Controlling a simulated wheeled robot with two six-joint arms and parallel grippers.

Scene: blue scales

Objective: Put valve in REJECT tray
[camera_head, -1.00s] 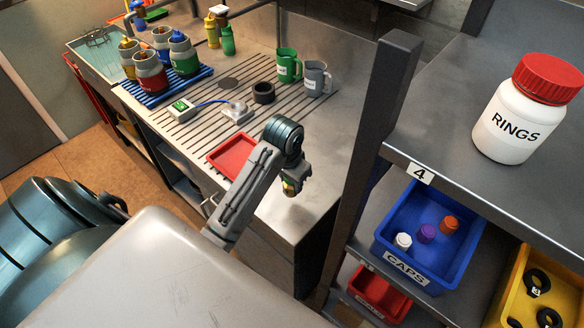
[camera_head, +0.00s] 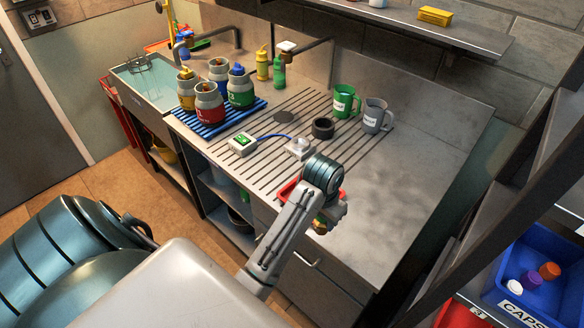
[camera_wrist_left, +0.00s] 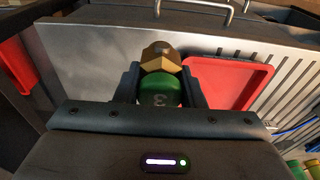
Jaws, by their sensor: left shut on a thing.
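My left gripper (camera_wrist_left: 160,88) is shut on the valve (camera_wrist_left: 159,92), which has a green body marked 3 and a brass hex top. In the head view my left gripper (camera_head: 322,222) is over the front part of the metal counter, and only a small part of the valve shows. A red tray (camera_wrist_left: 232,82) lies on the counter, just right of the gripper in the wrist view. In the head view the red tray (camera_head: 287,190) is mostly hidden behind my left arm. I see no readable REJECT label on it. My right gripper is not in view.
A green mug (camera_head: 343,101) and a grey mug (camera_head: 375,115) stand behind the arm. The counter's right side (camera_head: 385,185) is clear.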

